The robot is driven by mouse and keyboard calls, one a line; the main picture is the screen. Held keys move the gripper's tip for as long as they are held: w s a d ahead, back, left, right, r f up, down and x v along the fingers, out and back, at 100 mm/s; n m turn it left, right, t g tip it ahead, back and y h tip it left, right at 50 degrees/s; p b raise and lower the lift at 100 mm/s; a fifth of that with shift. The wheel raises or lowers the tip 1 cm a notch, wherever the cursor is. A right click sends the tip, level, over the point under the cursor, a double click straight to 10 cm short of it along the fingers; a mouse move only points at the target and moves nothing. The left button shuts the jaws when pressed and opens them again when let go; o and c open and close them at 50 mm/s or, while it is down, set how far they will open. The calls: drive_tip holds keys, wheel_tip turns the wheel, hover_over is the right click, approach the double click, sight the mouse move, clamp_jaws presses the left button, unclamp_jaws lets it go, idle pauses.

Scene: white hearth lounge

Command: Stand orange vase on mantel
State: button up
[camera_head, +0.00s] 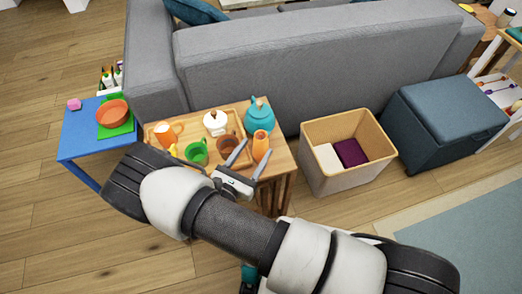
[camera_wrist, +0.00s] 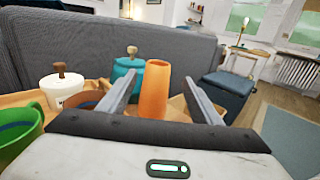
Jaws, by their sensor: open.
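The orange vase (camera_head: 261,146) stands upright at the right end of the wooden side table (camera_head: 283,158). In the wrist view the vase (camera_wrist: 154,92) shows between my two fingers, nearer the left one. My gripper (camera_head: 251,156) is open and empty, low over the table's front right part, its fingers pointing toward the vase. It also shows in the wrist view (camera_wrist: 160,88). I cannot tell whether the vase is between the fingertips or just beyond them. The vase's base is hidden in the wrist view. I cannot make out a mantel in either view.
A teal teapot (camera_head: 259,116) stands close behind the vase. A white lidded pot (camera_head: 215,122), a green mug (camera_head: 197,152) and a brown mug (camera_head: 227,146) crowd the left side. A grey sofa (camera_head: 310,60) backs the table. An open bin (camera_head: 345,178) stands right.

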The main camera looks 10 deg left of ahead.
sight(258, 143)
drive_tip(key=b+x, duration=0.1)
drive_tip(key=x, duration=0.4)
drive_tip(key=shift+w+a, duration=0.1)
drive_tip(key=shift+w, duration=0.25)
clamp_jaws()
